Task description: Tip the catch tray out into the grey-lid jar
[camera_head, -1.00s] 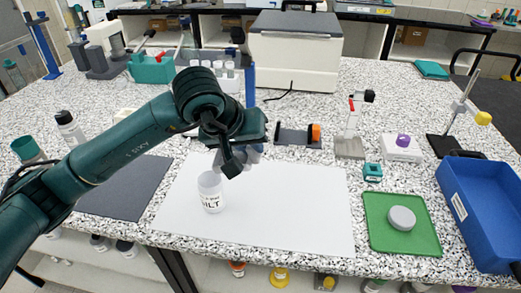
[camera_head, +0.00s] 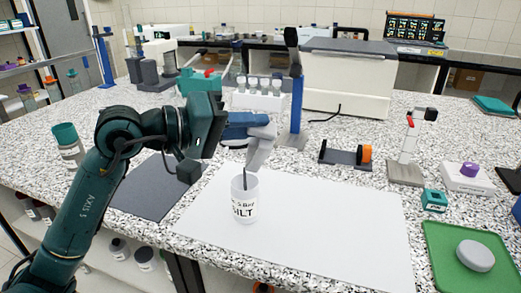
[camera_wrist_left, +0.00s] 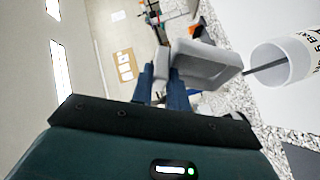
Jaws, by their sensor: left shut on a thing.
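The clear jar (camera_head: 245,207), labelled SILT, stands upright and open on the white sheet; its mouth also shows in the wrist view (camera_wrist_left: 284,64). My left gripper (camera_head: 243,121) is shut on the light grey catch tray (camera_head: 261,147), above the jar and slightly to its right. The tray is steeply tilted, its low end over the jar mouth. A thin dark stream (camera_head: 245,178) runs from the tray into the jar; it shows in the wrist view too (camera_wrist_left: 262,67). The grey lid (camera_head: 475,255) lies on the green mat (camera_head: 450,275). My right gripper is out of view.
The white sheet (camera_head: 330,235) is bare around the jar. A dark mat (camera_head: 150,190) lies to its left. Behind stand a rack of small jars (camera_head: 259,97), a blue post (camera_head: 297,105) and a black-and-orange holder (camera_head: 345,155).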

